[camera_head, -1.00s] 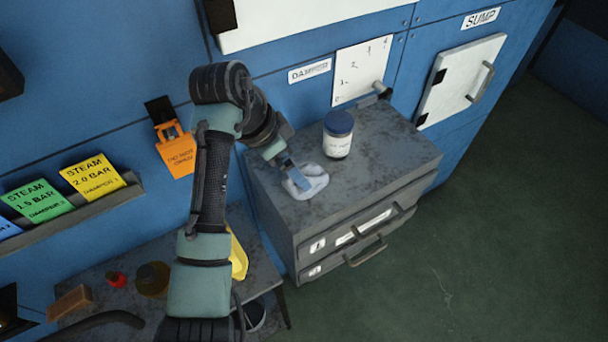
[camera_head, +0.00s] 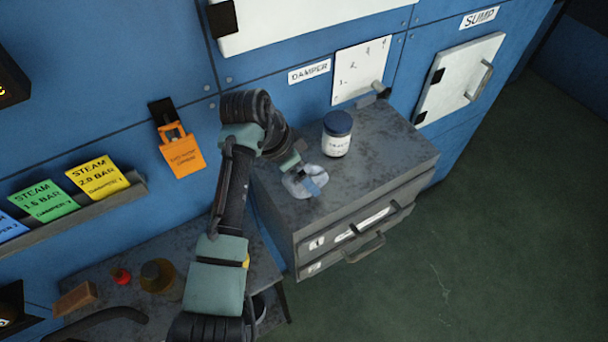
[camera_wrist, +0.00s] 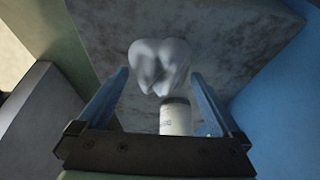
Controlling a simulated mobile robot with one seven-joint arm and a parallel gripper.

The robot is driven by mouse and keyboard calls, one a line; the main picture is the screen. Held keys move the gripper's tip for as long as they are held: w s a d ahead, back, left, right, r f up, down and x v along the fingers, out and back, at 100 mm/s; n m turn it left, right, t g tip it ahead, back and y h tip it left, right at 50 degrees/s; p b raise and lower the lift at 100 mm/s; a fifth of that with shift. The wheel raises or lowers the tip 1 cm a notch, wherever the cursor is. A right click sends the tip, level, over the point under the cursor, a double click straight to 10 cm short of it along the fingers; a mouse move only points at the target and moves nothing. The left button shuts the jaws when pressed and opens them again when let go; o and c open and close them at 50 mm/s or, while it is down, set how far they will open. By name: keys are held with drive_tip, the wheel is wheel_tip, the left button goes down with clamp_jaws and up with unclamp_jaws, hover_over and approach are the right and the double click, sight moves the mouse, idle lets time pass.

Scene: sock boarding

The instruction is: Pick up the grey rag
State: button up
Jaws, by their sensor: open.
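The grey rag (camera_head: 302,182) lies crumpled on the top of the grey drawer cabinet (camera_head: 385,165), near its left side. In the wrist view the rag (camera_wrist: 159,64) shows as a pale lump just beyond and between the fingertips. My gripper (camera_head: 310,180) is at the rag in the head view, with its fingers partly overlapping it. In the wrist view my gripper (camera_wrist: 160,82) has its two blue fingers wide apart, one on each side of the rag. I cannot tell whether the fingers touch it.
A white jar with a dark blue lid (camera_head: 337,133) stands behind and right of the rag; it also shows in the wrist view (camera_wrist: 176,117). A lower bench (camera_head: 120,265) at left holds a brown block, a red item and an amber jar. The blue wall (camera_head: 265,85) is behind.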

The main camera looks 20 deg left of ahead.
drive_tip(key=shift+f, duration=0.1)
idle(0.3)
drive_tip(key=c, duration=1.2)
wheel_tip(320, 180, up, 11)
drive_tip(key=shift+f+b, duration=0.2)
drive_tip(key=shift+b, duration=0.85)
drive_tip(key=o, duration=0.7)
drive_tip(key=c, duration=0.5)
drive_tip(key=shift+s+f, duration=0.1)
drive_tip(key=shift+c, duration=0.3)
